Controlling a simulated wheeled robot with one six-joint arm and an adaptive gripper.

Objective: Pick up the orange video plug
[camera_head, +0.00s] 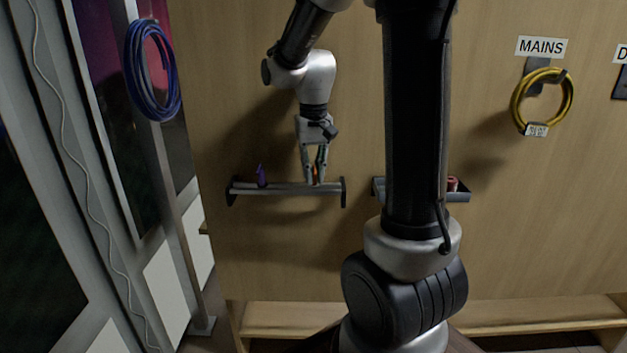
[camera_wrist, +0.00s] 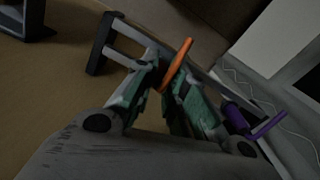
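The orange video plug (camera_wrist: 177,66) is at the tips of my gripper (camera_wrist: 163,80) in the wrist view, with a finger on either side. In the head view, a small bit of orange (camera_head: 315,172) shows between the fingers of my gripper (camera_head: 314,180), at the right part of the left wall shelf. The fingers partly hide the plug. The fingertips are close to it, but I cannot tell whether both touch it. The plug is at shelf level, and whether it rests on the shelf is unclear.
The narrow left shelf (camera_head: 285,188) has raised end brackets. A purple plug (camera_head: 262,176) stands at its left end and also shows in the wrist view (camera_wrist: 240,120). A second shelf (camera_head: 460,197) with a red item (camera_head: 453,184) is to the right, partly behind my arm.

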